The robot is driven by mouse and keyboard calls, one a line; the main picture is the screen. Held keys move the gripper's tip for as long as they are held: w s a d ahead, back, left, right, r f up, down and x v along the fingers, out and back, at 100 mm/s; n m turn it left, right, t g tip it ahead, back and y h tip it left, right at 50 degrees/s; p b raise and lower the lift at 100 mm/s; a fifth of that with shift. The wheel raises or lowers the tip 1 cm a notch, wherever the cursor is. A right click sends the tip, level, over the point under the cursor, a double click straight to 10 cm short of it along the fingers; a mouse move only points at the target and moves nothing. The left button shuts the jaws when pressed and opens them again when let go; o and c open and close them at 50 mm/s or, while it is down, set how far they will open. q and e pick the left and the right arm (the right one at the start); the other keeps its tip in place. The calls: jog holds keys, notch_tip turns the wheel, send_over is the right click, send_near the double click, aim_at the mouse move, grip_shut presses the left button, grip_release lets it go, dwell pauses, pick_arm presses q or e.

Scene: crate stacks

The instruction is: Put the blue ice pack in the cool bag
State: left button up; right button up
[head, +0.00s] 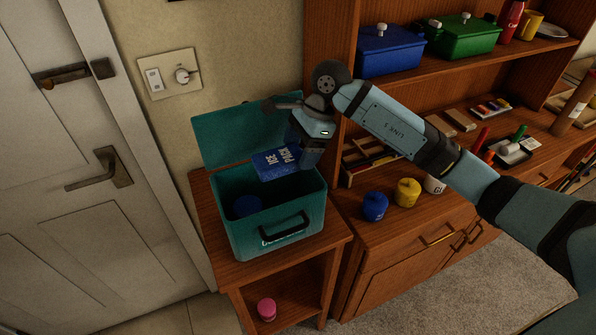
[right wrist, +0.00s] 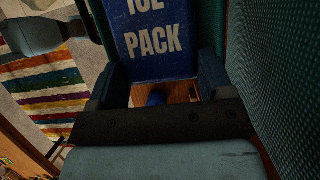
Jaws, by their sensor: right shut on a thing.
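The blue ice pack (head: 276,163), with white lettering, is held tilted over the open mouth of the cool bag, and it fills the top of the right wrist view (right wrist: 152,42). My right gripper (head: 303,150) is shut on one end of it. The teal cool bag (head: 300,212) stands on a small wooden stand with its lid (head: 222,137) raised at the back. The pack's lower end is near the rim level; I cannot tell whether it touches the bag. A dark blue round thing (head: 247,205) lies inside. My left gripper is not in view.
The wooden stand (head: 229,275) has a pink jar (head: 266,309) on its lower shelf. A cabinet to the right carries a blue jar (head: 375,206), a yellow jar (head: 407,192) and a white one (head: 434,183). A white door (head: 75,200) is at the left.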

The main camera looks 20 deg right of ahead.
notch_tip(320, 180, down, 4)
jog(key=shift+p, duration=0.3)
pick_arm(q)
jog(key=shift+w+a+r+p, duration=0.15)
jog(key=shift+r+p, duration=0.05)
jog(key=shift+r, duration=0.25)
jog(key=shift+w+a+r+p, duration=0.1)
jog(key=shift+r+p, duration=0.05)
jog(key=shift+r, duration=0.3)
pick_arm(e)
notch_tip(320, 180, down, 4)
jog(key=shift+f, duration=0.1)
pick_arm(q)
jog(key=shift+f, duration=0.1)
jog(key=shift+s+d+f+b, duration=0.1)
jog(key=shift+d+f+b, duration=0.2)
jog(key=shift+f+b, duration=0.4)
pick_arm(e)
jog(key=shift+f, duration=0.55)
